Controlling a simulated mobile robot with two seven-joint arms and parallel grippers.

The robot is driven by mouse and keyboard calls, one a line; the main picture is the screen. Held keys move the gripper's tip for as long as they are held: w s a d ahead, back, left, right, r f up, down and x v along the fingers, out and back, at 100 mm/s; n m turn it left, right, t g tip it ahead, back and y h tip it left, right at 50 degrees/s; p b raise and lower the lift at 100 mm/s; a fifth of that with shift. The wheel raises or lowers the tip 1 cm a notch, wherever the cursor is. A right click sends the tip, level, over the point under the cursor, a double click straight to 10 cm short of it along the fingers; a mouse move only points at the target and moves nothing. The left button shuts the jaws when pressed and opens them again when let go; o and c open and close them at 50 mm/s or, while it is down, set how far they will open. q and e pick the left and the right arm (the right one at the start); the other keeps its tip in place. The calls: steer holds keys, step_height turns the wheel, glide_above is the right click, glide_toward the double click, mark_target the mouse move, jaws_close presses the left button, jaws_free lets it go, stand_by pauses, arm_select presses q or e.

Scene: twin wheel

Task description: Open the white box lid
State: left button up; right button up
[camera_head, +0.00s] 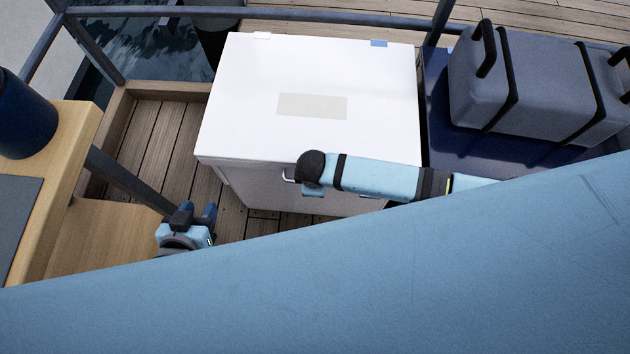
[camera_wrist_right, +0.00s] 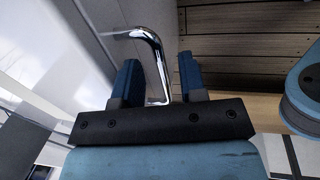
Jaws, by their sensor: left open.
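The white box (camera_head: 320,188) stands on the deck in the middle of the head view, and its flat white lid (camera_head: 240,105) lies shut. A chrome handle (camera_head: 288,175) on its front shows at the dark end of my right arm. In the right wrist view the bent handle (camera_wrist_right: 152,45) passes between the two blue fingers of my right gripper (camera_wrist_right: 158,84). Gaps show beside the bar, so the gripper is open around it. My left gripper (camera_head: 196,215) is open and empty, low and left of the box, apart from it.
A grey strapped case (camera_head: 540,85) sits on a dark blue surface (camera_head: 455,130) right of the box. A wooden counter (camera_head: 75,140) with a dark blue cylinder (camera_head: 22,115) stands at left. Metal rails (camera_head: 300,14) run behind. Bare decking (camera_head: 165,135) lies between counter and box.

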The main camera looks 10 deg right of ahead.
steer(key=shift+w+f, duration=0.1)
steer(key=shift+f, duration=0.3)
arm_select(q)
steer(key=shift+r, duration=0.3)
arm_select(e)
steer(key=shift+c, duration=0.2)
jaws_close()
arm_select(q)
steer(key=shift+f, duration=0.25)
arm_select(e)
steer(key=shift+r, duration=0.15)
